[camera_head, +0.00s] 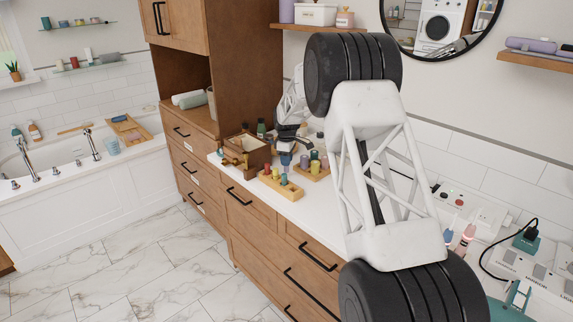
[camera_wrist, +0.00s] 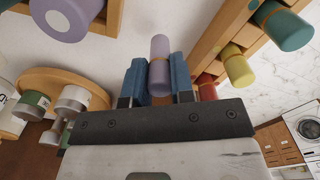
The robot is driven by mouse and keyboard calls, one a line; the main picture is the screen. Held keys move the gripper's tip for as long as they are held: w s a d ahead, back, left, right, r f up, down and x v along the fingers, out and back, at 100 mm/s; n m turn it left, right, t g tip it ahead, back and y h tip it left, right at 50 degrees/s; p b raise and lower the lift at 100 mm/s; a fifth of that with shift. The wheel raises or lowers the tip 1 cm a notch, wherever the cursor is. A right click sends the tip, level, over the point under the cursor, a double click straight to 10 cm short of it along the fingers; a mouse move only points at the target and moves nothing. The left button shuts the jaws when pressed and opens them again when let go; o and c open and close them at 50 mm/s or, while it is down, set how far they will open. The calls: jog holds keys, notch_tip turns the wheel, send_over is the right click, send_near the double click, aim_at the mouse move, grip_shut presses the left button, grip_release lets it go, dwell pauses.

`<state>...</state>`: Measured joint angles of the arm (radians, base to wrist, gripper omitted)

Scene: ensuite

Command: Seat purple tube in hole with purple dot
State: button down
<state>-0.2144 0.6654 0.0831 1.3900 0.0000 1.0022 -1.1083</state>
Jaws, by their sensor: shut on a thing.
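In the wrist view, my gripper (camera_wrist: 159,80) has its blue fingers shut on a slim purple tube (camera_wrist: 159,58), whose far end sticks out beyond the fingertips. In the head view, my gripper (camera_head: 286,158) is above the counter, over the front wooden rack (camera_head: 292,191); the held tube is not clear there. That rack, also in the wrist view (camera_wrist: 217,45), carries a red tube (camera_wrist: 208,88), a yellow tube (camera_wrist: 236,66) and a teal tube (camera_wrist: 284,27). The held tube appears beside this rack, apart from it. I cannot make out a purple dot or its hole.
A second rack (camera_head: 322,172) behind holds thicker cylinders, including a purple one (camera_head: 304,161) close to my gripper; it looms in the wrist view (camera_wrist: 66,17). A wooden box (camera_head: 257,156) stands to the left. The counter (camera_head: 300,208) in front of the racks is clear.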

jog(key=shift+r, duration=4)
jog(key=shift+s, duration=0.15)
jog(key=s+d+f+n, duration=0.1)
jog(key=s+d, duration=0.2)
jog(key=s, duration=1.1)
jog(key=shift+f, duration=0.1)
jog(key=shift+f, duration=1.95)
jog(key=shift+f, duration=2)
